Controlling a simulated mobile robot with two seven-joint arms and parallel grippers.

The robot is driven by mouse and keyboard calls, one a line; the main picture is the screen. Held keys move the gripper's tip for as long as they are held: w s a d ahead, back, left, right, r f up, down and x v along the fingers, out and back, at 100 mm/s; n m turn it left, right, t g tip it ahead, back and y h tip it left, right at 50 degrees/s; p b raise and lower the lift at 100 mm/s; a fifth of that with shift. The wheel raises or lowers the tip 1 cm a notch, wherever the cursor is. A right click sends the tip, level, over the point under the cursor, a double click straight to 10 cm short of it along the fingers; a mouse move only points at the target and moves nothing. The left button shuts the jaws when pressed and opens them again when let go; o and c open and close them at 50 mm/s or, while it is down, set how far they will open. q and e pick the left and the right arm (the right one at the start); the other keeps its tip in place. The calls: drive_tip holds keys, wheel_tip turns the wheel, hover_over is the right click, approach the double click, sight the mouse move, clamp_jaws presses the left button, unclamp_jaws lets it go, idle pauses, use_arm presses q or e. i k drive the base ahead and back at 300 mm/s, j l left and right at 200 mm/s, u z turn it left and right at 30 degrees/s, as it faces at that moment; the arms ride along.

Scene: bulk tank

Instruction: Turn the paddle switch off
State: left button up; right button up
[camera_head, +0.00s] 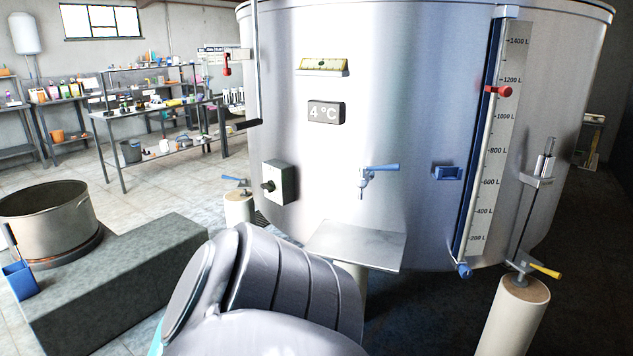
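A grey switch box (284,182) with a dark knob or paddle on its face is fixed low on the left part of the big steel tank (400,60). It is small in view, and I cannot tell which position its handle is in. No gripper of mine is in view. A grey segmented part of my own body fills the bottom middle, below and to the right of the switch box, and does not cover it.
A blue-handled tap (379,168) sits above a small metal shelf (357,244). A level gauge (488,140) with a red marker stands at right. A stone block (130,270) and a large pot (48,220) are at left. Posts with valves (514,312) stand near the tank.

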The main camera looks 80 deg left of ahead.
sight(269, 187)
drive_tip(key=u, duration=2.8)
drive_tip(key=i+j+u, duration=0.1)
drive_tip(key=i+j, duration=0.3)
drive_tip(key=j, duration=0.2)
drive_tip(key=i+j, duration=0.45)
drive_tip(key=j, duration=0.15)
drive_tip(key=k+u, duration=0.05)
